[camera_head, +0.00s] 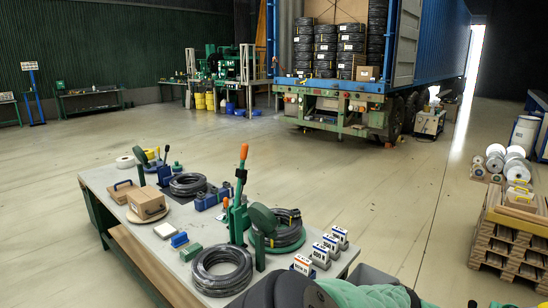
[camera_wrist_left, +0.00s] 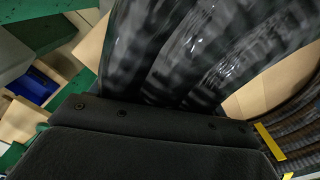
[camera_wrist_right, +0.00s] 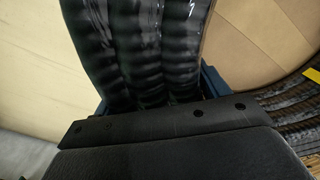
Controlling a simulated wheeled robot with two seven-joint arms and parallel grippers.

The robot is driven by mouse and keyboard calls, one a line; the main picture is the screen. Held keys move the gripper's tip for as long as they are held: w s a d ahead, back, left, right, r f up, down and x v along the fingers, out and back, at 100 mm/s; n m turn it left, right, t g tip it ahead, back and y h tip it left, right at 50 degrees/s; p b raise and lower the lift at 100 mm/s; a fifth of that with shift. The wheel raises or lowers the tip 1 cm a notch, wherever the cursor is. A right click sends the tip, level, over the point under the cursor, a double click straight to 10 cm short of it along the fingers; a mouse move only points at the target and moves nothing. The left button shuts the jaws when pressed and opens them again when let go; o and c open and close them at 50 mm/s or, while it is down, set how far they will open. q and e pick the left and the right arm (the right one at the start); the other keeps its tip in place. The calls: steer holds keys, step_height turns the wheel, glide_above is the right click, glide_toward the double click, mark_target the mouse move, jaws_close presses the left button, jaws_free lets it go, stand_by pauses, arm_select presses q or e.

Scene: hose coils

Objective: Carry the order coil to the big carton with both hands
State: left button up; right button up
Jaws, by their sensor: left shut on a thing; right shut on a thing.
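The order coil is a black, ribbed hose coil in glossy wrap; its strands fill the upper middle of the left wrist view (camera_wrist_left: 200,50) and of the right wrist view (camera_wrist_right: 140,50). My left gripper (camera_wrist_left: 160,110) is shut on these strands. My right gripper (camera_wrist_right: 165,115) is shut on strands too. Both grippers are out of clear sight in the head view. A plain tan surface (camera_wrist_left: 270,85) shows beside the strands, also in the right wrist view (camera_wrist_right: 255,40); I cannot tell whether it is the big carton.
A long workbench (camera_head: 150,238) holds several coils, including a black one (camera_head: 222,270), and small cartons (camera_head: 146,203). A truck (camera_head: 335,110) with stacked coils stands behind. Pallets (camera_head: 510,240) are at the right. Floor between is clear. Another banded coil (camera_wrist_right: 295,110) lies at the right wrist view's edge.

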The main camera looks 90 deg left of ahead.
arm_select(q)
steer(key=shift+r, duration=0.2)
arm_select(e)
steer(key=shift+d+r, duration=0.1)
steer(key=shift+r, duration=0.05)
arm_select(q)
steer(key=o, duration=2.1)
steer(key=shift+o, duration=0.2)
steer(key=shift+s+f, duration=0.1)
steer(key=shift+f, duration=0.05)
arm_select(e)
steer(key=o, duration=2.1)
steer(key=shift+s, duration=0.1)
steer(key=shift+o, duration=0.2)
arm_select(q)
steer(key=shift+r, duration=0.25)
arm_select(e)
steer(key=shift+r, duration=0.1)
arm_select(q)
steer(key=shift+r+p, duration=2.55)
steer(key=shift+r, duration=0.75)
arm_select(e)
steer(key=shift+r, duration=2.5)
